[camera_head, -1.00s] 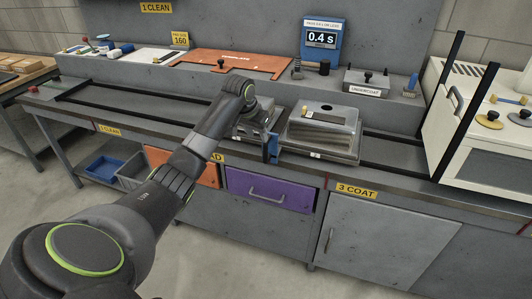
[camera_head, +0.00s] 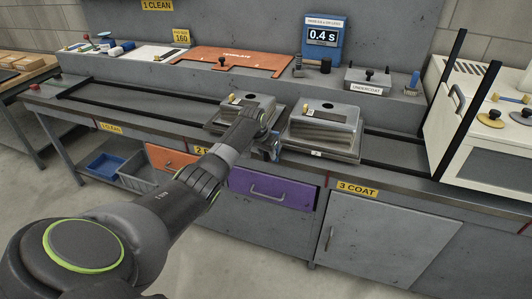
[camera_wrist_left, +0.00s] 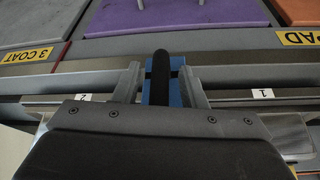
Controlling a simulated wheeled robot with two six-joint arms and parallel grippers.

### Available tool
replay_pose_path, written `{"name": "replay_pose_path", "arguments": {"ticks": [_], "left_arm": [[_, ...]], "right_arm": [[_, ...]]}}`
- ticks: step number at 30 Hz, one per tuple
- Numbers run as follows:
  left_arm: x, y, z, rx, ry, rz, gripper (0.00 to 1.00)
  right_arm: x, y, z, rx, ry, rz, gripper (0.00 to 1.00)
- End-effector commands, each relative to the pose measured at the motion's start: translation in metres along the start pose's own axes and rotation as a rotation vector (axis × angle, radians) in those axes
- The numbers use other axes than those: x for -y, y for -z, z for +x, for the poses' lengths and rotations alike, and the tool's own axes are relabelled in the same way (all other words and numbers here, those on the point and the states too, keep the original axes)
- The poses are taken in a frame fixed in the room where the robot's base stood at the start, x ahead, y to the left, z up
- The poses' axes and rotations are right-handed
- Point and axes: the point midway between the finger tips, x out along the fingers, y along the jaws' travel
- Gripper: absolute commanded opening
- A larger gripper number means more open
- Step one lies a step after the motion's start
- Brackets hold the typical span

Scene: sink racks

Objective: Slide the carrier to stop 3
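The carrier appears as two grey trays on the bench rails, each bearing a pale lidded block: the left block (camera_head: 248,100) and the right block (camera_head: 325,122). I cannot tell how the trays are joined. My left gripper (camera_wrist_left: 162,78) is low at the front gap between them. In the left wrist view its fingers stand apart, one on each side of a black upright handle (camera_wrist_left: 161,75) with a blue part (camera_wrist_left: 176,93) behind. Gaps show beside the handle. White tags "2" (camera_wrist_left: 84,97) and "1" (camera_wrist_left: 262,93) flank it. The yellow "3 COAT" label (camera_head: 358,190) is to the right. My right gripper is out of view.
Dark rails (camera_head: 395,147) run along the bench, with bare track right of the trays. A white cabinet (camera_head: 480,120) with black posts stands at the right end. An orange template (camera_head: 230,60) and a blue timer (camera_head: 323,42) reading 0.4 s are on the back ledge.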

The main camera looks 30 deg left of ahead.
Motion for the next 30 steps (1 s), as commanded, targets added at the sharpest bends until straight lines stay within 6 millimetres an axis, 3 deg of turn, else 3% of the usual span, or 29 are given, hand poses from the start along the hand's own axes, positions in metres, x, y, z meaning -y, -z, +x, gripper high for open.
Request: {"name": "replay_pose_path", "arguments": {"ticks": [8, 17, 30], "left_arm": [[-0.0002, -0.0002, 0.0010, 0.001, 0.000, 0.000, 0.38], [-0.0002, -0.0003, 0.0010, 0.001, -0.001, 0.000, 0.00], [-0.0100, 0.0016, 0.0008, 0.001, -0.003, 0.000, 0.00]], "right_arm": [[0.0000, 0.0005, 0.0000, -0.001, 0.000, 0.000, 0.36], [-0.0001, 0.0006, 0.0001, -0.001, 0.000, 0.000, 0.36], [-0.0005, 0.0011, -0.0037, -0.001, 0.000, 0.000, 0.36]]}}
